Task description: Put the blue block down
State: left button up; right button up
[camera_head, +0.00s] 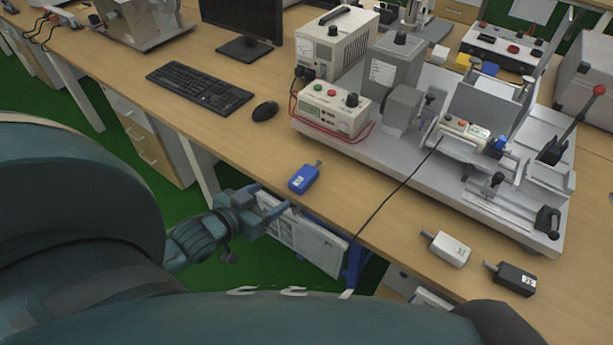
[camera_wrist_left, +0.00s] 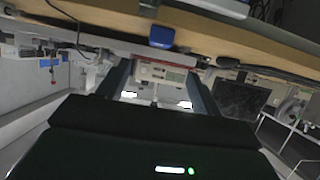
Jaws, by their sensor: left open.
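The blue block (camera_head: 303,179), with a small label and a grey stub at one end, lies on the wooden table (camera_head: 335,205) near its front edge. In the left wrist view the blue block (camera_wrist_left: 161,36) shows beyond the fingers, at the table edge. My left gripper (camera_head: 271,196) is open and empty, just off the table's front edge, to the left of and nearer than the block. Its two fingers stand apart in the left wrist view (camera_wrist_left: 157,72), with nothing between them. My right gripper is not in view.
A white block (camera_head: 449,249) and a black block (camera_head: 515,279) lie to the right near the front edge. A testing machine on a grey base (camera_head: 440,185) stands behind, with a black cable. A mouse (camera_head: 265,111) and keyboard (camera_head: 200,88) are to the left. Bare tabletop surrounds the blue block.

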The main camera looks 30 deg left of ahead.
pick_arm(q)
send_near(302, 177)
jog(key=x, duration=0.3)
jog(key=shift+w+a+f, duration=0.1)
jog(key=shift+w+f, duration=0.1)
jog(key=shift+f, duration=0.05)
jog(key=shift+b+x, duration=0.35)
jog(key=shift+x, duration=2.45)
jog(key=shift+r, duration=0.1)
jog(key=shift+c, duration=0.4)
jog(key=c, duration=1.1)
